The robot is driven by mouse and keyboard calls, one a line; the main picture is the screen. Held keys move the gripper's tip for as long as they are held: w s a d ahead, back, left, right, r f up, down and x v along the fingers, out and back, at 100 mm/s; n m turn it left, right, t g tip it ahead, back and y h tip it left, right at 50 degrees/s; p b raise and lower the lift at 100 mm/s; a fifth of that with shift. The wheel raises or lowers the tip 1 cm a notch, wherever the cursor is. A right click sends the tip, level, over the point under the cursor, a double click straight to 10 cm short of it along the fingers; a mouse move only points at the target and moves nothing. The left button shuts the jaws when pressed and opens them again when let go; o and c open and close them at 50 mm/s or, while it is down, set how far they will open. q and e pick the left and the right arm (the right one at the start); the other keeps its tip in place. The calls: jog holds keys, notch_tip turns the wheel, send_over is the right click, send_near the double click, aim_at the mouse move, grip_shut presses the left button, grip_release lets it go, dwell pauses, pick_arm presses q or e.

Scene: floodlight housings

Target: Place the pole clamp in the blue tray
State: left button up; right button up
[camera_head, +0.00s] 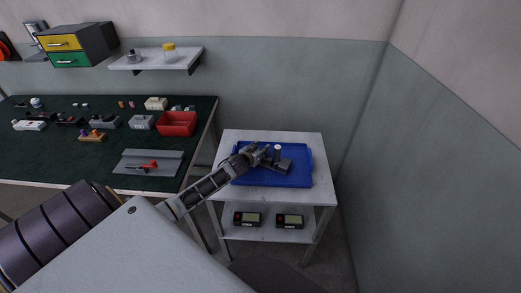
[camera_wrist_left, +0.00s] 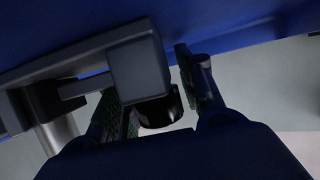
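The pole clamp (camera_head: 283,166) is a dark grey piece with a short upright post with a pale top. It is in the blue tray (camera_head: 302,181) on the white side table. My left gripper (camera_head: 261,155) reaches over the tray from the left, at the clamp's left side. In the left wrist view, the gripper's fingers (camera_wrist_left: 155,95) stand apart on either side of a black rounded part. A grey block of the clamp (camera_wrist_left: 139,70) hides some of the left finger. A small gap shows beside that finger. My right gripper is not in view.
The side table (camera_head: 228,141) has a lower shelf with two dark devices (camera_head: 289,220). A green-topped bench (camera_head: 50,165) at left holds a red bin (camera_head: 177,123), a grey tray (camera_head: 131,168) and several small parts. The blue tray's front and right areas are clear.

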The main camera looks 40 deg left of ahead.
pick_arm(q)
jog(key=shift+r, duration=0.1)
jog(key=shift+s, duration=0.1)
jog(key=shift+v, duration=1.7)
jog(key=shift+s+d+r, duration=0.1)
jog(key=shift+s+r, duration=0.15)
jog(key=shift+s, duration=0.35)
jog(key=shift+s+d+r, duration=0.15)
jog(key=shift+s+r, duration=0.1)
jog(key=shift+s, duration=0.35)
jog(key=shift+v, duration=2.3)
jog(key=shift+s+r, duration=0.2)
jog(key=shift+s, duration=0.3)
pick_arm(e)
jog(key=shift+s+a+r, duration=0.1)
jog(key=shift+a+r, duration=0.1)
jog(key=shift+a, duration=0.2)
